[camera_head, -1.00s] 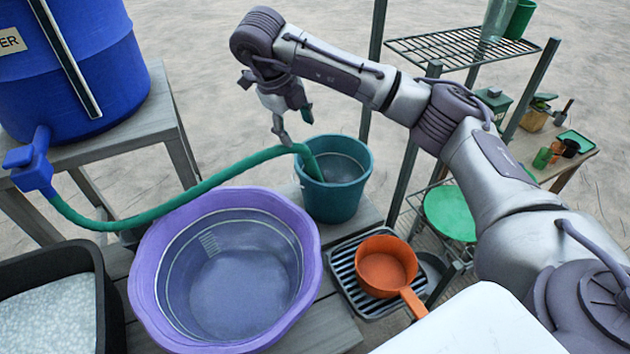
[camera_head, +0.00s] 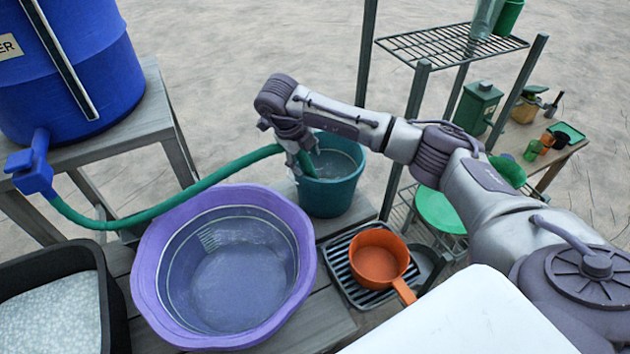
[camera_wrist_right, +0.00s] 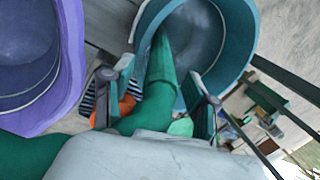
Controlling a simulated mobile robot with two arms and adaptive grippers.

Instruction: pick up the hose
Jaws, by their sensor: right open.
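The green hose (camera_head: 180,205) runs from the tap of the blue barrel over the far side of the purple basin, and its free end hangs in the teal bucket (camera_head: 333,195). My right gripper (camera_head: 304,164) is at the bucket's left rim, over the hose near its end. In the right wrist view the open fingers (camera_wrist_right: 155,105) stand one on each side of the hose (camera_wrist_right: 160,85), with gaps beside it. The hose end reaches into the bucket (camera_wrist_right: 225,40) there. In the head view the gripper hides part of the hose. My left gripper is not in view.
The blue barrel (camera_head: 70,70) stands on a wooden stand at left. A purple basin (camera_head: 165,265) and an orange dipper (camera_head: 375,265) on a slatted tray are in front of the bucket. A wire shelf (camera_head: 440,45) and a low table with small items are at right.

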